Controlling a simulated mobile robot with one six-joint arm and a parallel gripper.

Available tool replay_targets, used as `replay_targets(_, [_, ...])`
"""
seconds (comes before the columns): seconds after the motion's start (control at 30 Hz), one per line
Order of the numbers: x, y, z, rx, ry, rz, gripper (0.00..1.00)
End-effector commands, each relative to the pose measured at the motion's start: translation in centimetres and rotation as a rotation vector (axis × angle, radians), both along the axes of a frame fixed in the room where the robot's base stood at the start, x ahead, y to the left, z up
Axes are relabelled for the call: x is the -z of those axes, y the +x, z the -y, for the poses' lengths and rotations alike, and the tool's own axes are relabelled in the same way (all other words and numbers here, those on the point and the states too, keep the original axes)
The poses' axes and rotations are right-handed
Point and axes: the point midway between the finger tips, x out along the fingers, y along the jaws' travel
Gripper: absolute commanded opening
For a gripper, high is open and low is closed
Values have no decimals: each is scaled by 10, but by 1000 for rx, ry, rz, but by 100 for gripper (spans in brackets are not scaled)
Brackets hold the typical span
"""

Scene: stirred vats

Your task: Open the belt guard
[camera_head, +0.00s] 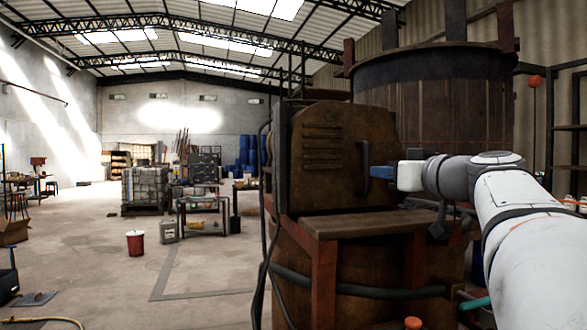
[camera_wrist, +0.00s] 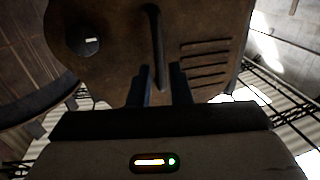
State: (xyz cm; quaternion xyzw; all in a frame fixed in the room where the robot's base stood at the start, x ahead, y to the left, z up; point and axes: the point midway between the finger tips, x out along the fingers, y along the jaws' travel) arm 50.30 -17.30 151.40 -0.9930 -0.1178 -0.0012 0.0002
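The belt guard (camera_head: 325,135) is a rusty brown cover with a rounded top and louvre slots, upright on the side of the vat (camera_head: 435,100). It looks shut. Its dark bar handle (camera_head: 366,160) stands upright near the right edge. In the wrist view the guard (camera_wrist: 215,25) fills the upper middle, with the handle (camera_wrist: 157,40) running down between my fingers. My gripper (camera_head: 378,172) is at the handle from the right; in the wrist view its fingers (camera_wrist: 160,72) are apart, one on each side of the handle. Whether they touch it is unclear.
A wooden ledge (camera_head: 365,222) sits just below the guard. A dark round knob (camera_wrist: 85,38) is on the guard's left in the wrist view. Dark posts and cables (camera_head: 265,200) run along the guard's left side. Open floor (camera_head: 90,240) lies left, with a red bucket (camera_head: 135,243).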

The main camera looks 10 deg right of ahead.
Motion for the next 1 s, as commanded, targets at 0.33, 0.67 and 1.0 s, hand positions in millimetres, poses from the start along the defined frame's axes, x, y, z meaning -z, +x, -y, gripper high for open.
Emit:
replay_targets(0.33, [-2,52,-13,-2,3,-2,18])
replay_targets(0.67, [0,60,-14,2,2,-1,18])
replay_targets(1.0, [0,60,-13,3,2,-1,0])
